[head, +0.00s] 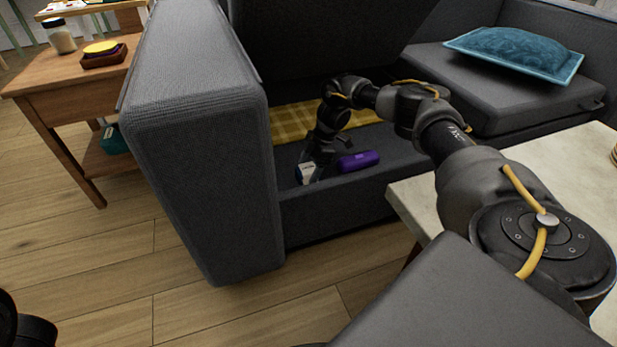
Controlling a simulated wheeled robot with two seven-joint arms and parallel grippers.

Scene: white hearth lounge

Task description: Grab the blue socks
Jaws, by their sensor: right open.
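My left gripper is not in view.
A purple object (358,160) lies just right of the gripper. A yellow checked cloth (292,123) lies behind. The thick sofa armrest (205,150) stands close on the left. A pale table (415,198) is at right, a wooden side table (62,78) at far left.

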